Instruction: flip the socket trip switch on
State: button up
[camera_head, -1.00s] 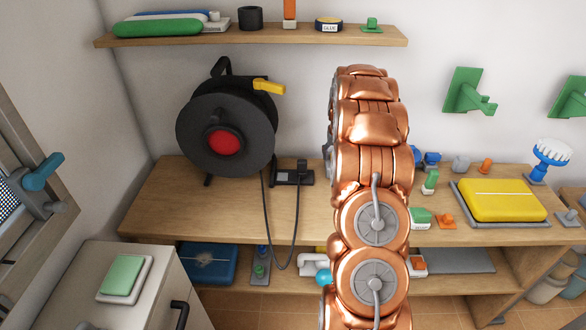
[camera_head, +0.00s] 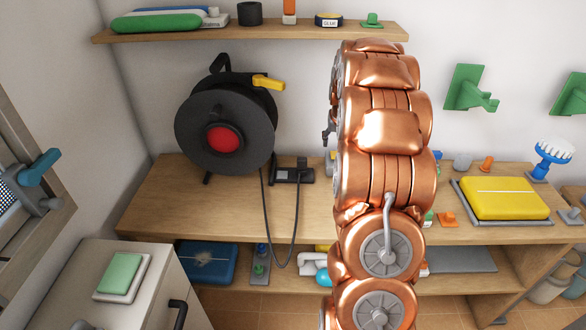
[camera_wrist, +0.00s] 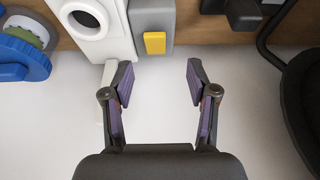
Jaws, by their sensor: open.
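My gripper (camera_wrist: 159,82) is open and empty in the wrist view, its two dark purple-lined fingers well apart. Just beyond the fingertips is a grey box (camera_wrist: 153,14) with a yellow rectangular switch-like piece (camera_wrist: 155,43); I cannot tell its on or off state. Beside the box is a white block with a round hole (camera_wrist: 92,18). In the head view my copper arm hides that part of the bench and most of my gripper. A black socket-like unit with a plug (camera_head: 293,174) stands on the bench left of my arm.
A black cable reel (camera_head: 224,135) with a red centre stands on the wooden bench (camera_head: 165,200), its cable hanging over the front. A shelf (camera_head: 260,34) runs above. A yellow case (camera_head: 500,197) lies at right. A blue wheel-like thing (camera_wrist: 22,65) is left in the wrist view.

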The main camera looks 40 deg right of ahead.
jog(key=s+a+r+n, duration=0.1)
jog(key=s+a, duration=0.1)
jog(key=a, duration=0.5)
jog(key=s+a+r+n+g+y, duration=0.1)
jog(key=s+a+r, duration=0.1)
jog(key=a, duration=0.5)
jog(key=s+a+r+n+y, duration=0.1)
jog(key=s+a+r, duration=0.1)
jog(key=a, duration=0.6)
jog(key=shift+s+r+g+p, duration=0.15)
jog(key=shift+s+g+p, duration=0.3)
jog(key=shift+s, duration=0.45)
